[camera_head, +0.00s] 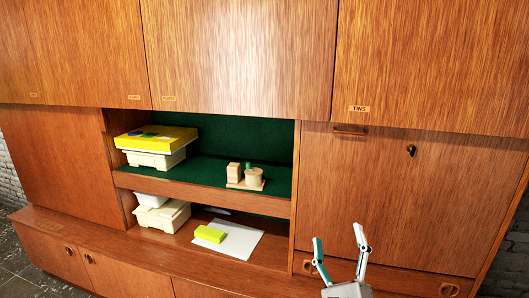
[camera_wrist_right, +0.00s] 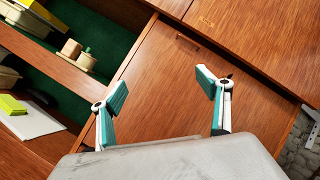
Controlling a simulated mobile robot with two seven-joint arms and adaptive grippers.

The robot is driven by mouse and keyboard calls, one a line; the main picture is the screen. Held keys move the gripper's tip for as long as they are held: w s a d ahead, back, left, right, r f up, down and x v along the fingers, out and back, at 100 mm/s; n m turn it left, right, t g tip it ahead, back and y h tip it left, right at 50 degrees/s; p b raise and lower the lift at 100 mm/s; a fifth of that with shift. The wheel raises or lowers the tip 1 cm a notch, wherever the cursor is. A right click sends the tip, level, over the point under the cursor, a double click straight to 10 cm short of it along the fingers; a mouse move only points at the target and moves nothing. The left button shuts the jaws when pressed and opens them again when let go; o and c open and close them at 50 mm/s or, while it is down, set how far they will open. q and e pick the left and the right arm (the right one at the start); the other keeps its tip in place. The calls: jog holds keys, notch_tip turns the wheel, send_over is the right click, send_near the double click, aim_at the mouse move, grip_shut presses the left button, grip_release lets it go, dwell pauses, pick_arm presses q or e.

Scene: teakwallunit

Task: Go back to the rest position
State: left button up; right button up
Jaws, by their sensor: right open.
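My right gripper (camera_head: 338,243) stands at the lower right of the head view, in front of the wall unit's closed drop-front door (camera_head: 385,190). Its two fingers are spread apart and nothing is between them. In the right wrist view the open gripper (camera_wrist_right: 163,95) faces the same door (camera_wrist_right: 170,85), with its key and handle beyond the fingers. I cannot judge the exact gap to the wood. My left gripper is in neither view.
The open niche holds a yellow box (camera_head: 160,139) on a pale bin, wooden pieces (camera_head: 245,176) on the upper shelf, and a yellow block (camera_head: 210,234) on a white sheet (camera_head: 240,241) below. Closed cabinets (camera_head: 240,55) run above. A brick wall (camera_wrist_right: 305,135) shows at right.

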jog(key=s+a+f+n+g+y, duration=0.1)
jog(key=s+f+n+g+y, duration=0.1)
jog(key=s+f+n, duration=0.35)
jog(key=s+a+f+n+g+y, duration=0.1)
jog(key=s+f+n+g, duration=0.15)
jog(key=f+n, duration=0.55)
jog(key=s+a+f+n+g+y, duration=0.1)
jog(key=s+f+n+g+y, duration=0.15)
jog(key=s+f+n, duration=0.4)
jog(key=s+d+f+n+g+h, duration=0.2)
jog(key=s+f+n+g, duration=0.4)
jog(key=s+f+n, duration=0.5)
notch_tip(320, 180, down, 4)
jog(key=shift+s+d+f, duration=0.15)
jog(key=shift+s+d, duration=0.45)
jog(key=shift+s, duration=0.4)
